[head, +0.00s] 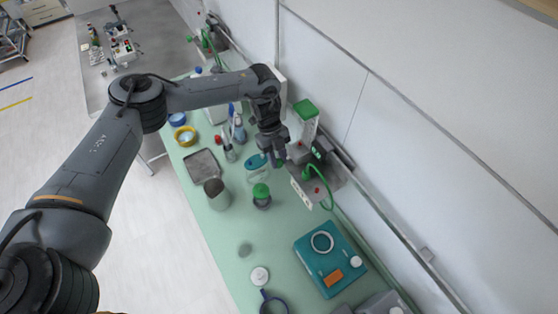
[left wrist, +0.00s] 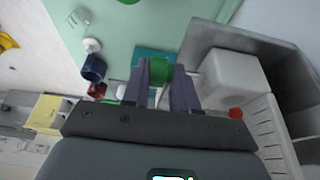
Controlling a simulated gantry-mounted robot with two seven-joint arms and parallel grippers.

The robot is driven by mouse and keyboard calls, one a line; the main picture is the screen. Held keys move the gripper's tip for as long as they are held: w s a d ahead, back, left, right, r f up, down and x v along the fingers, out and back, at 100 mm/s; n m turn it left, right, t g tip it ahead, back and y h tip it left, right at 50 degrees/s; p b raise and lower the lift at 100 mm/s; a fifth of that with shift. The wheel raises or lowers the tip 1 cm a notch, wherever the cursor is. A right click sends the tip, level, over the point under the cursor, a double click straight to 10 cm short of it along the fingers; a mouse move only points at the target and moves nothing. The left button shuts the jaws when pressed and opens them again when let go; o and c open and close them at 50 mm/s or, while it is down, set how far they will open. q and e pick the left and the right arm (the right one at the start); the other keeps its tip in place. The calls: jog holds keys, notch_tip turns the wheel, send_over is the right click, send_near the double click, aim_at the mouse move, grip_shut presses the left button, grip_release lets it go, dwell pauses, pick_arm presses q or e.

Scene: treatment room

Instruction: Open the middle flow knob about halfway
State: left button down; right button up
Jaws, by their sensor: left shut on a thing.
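My left gripper (head: 278,160) reaches over the green bench to the wall-side fitting in the head view. In the left wrist view its two dark fingers (left wrist: 160,82) are closed on the sides of a green round knob (left wrist: 159,69). In the head view the gripper hides this knob. Which knob of the row it is, and how far it is turned, I cannot tell. A pale fitting (head: 301,193) with a red button and a green hose (head: 326,185) is just right of the gripper. My right gripper is not in view.
A green-lidded jar (head: 261,191), a grey canister (head: 216,194) and a metal tray (head: 202,165) stand on the bench near the gripper. A teal box (head: 312,268) lies toward the front. The wall rail (head: 395,226) runs along the right.

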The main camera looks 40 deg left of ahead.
pick_arm(q)
jog(key=h+b, duration=0.2)
jog(key=g+h+b, duration=0.1)
jog(key=b, duration=0.2)
jog(key=a+f+h+b, duration=0.1)
jog(key=h+b, duration=0.1)
jog(key=b, duration=0.1)
jog(key=shift+g+h, duration=0.3)
jog(key=shift+g, duration=0.1)
pick_arm(e)
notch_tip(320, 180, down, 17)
jog(key=b, duration=0.8)
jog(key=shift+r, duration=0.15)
pick_arm(q)
jog(key=g+h, duration=0.1)
jog(key=h, duration=0.4)
jog(key=g+h, duration=0.1)
jog(key=h, duration=0.1)
jog(key=shift+w+a+f+g+b, duration=0.15)
jog(key=shift+f+g+b, duration=0.15)
jog(key=shift+f, duration=0.1)
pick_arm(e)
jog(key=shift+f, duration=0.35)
pick_arm(q)
jog(key=shift+r, duration=0.1)
